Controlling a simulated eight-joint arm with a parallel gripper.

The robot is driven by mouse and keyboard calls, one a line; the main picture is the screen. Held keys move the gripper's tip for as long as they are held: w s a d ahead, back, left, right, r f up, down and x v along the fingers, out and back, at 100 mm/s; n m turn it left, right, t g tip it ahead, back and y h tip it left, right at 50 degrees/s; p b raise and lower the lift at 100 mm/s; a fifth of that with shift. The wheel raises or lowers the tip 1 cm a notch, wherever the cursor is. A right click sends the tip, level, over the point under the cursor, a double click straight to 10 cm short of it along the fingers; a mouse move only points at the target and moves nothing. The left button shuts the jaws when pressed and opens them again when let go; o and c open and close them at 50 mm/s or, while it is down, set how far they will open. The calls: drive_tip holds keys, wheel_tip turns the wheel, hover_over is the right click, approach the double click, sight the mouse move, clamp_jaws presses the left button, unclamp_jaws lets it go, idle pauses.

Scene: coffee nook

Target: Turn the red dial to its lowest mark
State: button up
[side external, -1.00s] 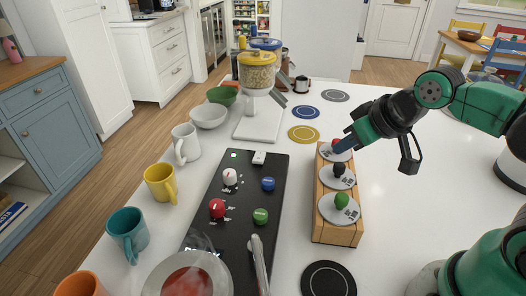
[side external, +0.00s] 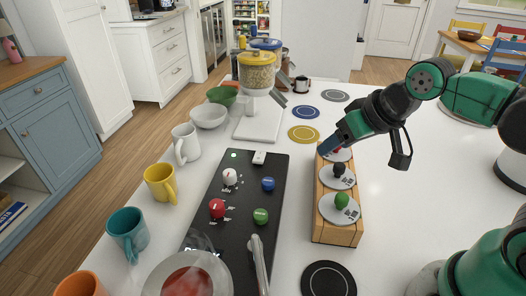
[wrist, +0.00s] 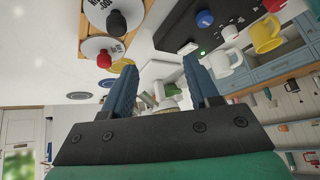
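A wooden box (side external: 335,233) stands right of the black panel, with three white dial plates in a row. The far plate carries a red knob (side external: 338,150), partly hidden by my gripper in the side view; the red knob (wrist: 104,60) also shows in the wrist view. A black knob (side external: 339,169) and a green knob (side external: 341,200) sit on the nearer plates. Another red knob (side external: 217,208) is on the black panel. My gripper (side external: 324,149) is beside the box's far end, above the counter. In the wrist view its blue fingers (wrist: 159,82) are apart and nothing shows held between them.
The black panel (side external: 205,240) also has white, blue and green knobs and a metal lever (side external: 259,264). Several mugs stand along the left edge. A grinder (side external: 257,112) with a yellow lid stands behind the panel. Flat coasters lie beyond the box. The counter right of the box is clear.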

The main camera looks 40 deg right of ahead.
drive_tip(key=shift+o, duration=0.3)
drive_tip(key=w+a+m+g+y, duration=0.2)
drive_tip(key=w+a+m, duration=0.3)
drive_tip(key=a+m, duration=0.3)
drive_tip(key=shift+w+m+g+y, duration=0.3)
drive_tip(key=shift+m+g, duration=0.1)
drive_tip(key=shift+g, duration=0.3)
drive_tip(key=m+g+y, duration=0.1)
drive_tip(key=m+g, duration=0.2)
drive_tip(key=m, duration=0.5)
hover_over(217, 203)
drive_tip(key=d, duration=0.3)
drive_tip(key=f, duration=0.4)
drive_tip(key=shift+a, duration=0.2)
drive_tip(key=shift+a+f, duration=0.2)
drive_tip(key=shift+f, duration=0.05)
drive_tip(key=shift+x, duration=2.65)
drive_tip(key=shift+s+a+r, duration=0.1)
clamp_jaws()
